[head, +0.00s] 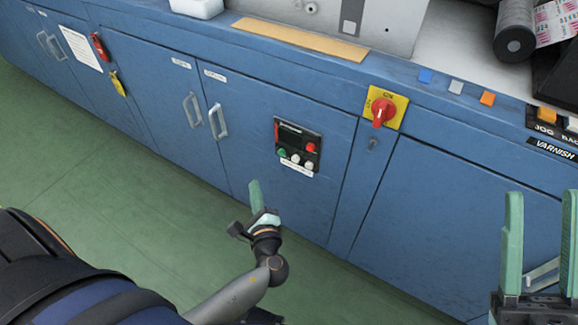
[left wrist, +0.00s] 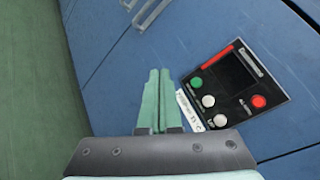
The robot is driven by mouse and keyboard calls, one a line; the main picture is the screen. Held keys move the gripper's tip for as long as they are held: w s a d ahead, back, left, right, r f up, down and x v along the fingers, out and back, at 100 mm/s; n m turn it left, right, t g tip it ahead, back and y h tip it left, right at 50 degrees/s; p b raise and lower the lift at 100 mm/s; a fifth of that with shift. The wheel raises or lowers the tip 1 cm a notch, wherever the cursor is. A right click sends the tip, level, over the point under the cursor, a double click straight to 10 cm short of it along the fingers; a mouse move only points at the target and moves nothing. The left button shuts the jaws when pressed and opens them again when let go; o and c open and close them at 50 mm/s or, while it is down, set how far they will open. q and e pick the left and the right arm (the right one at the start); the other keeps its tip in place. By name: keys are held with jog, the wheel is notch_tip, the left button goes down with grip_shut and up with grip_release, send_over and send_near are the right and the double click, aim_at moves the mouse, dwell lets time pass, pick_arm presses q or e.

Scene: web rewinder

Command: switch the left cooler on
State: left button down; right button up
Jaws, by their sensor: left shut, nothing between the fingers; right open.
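The cooler's control panel (head: 297,146) is a small black plate on the blue cabinet front. It has a dark display, a red bar, a green button (head: 281,153), a red button (head: 311,147) and white buttons along the bottom. In the left wrist view the panel (left wrist: 235,88) is at the right, with its green button (left wrist: 196,83) and red button (left wrist: 259,101) clear. My left gripper (head: 254,186) is shut and empty, below and left of the panel, apart from it; its fingers (left wrist: 155,85) point toward the cabinet. My right gripper (head: 540,198) is open and empty at the lower right.
A red rotary switch (head: 383,109) on a yellow plate is right of the panel. Door handles (head: 218,121) stick out at the left. The green floor (head: 100,175) before the cabinet is clear.

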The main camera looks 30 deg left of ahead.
aim_at(282, 153)
pick_arm(q)
jog(key=shift+w+d+r, duration=0.1)
jog(key=shift+w, duration=0.05)
pick_arm(e)
jog(key=shift+s+r+n+y, duration=0.15)
jog(key=shift+s+n+y, duration=0.15)
pick_arm(q)
jog(key=shift+w, duration=0.1)
jog(key=w+b, duration=0.3)
jog(key=w, duration=0.5)
jog(key=shift+w+d, duration=0.3)
jog(key=shift+d, duration=0.05)
pick_arm(e)
jog(key=shift+w+a+f, duration=0.1)
jog(key=shift+a+f, duration=0.05)
jog(key=shift+f, duration=1.6)
jog(key=shift+r+m, duration=0.1)
jog(key=shift+m, duration=0.3)
pick_arm(q)
jog(key=shift+w, duration=0.4)
pick_arm(e)
jog(key=shift+f, duration=0.2)
pick_arm(q)
jog(key=shift+w+d+b, duration=0.1)
jog(key=shift+w+b, duration=0.45)
jog(key=shift+w, duration=0.05)
pick_arm(e)
jog(key=shift+f, duration=0.3)
pick_arm(q)
jog(key=shift+s, duration=0.1)
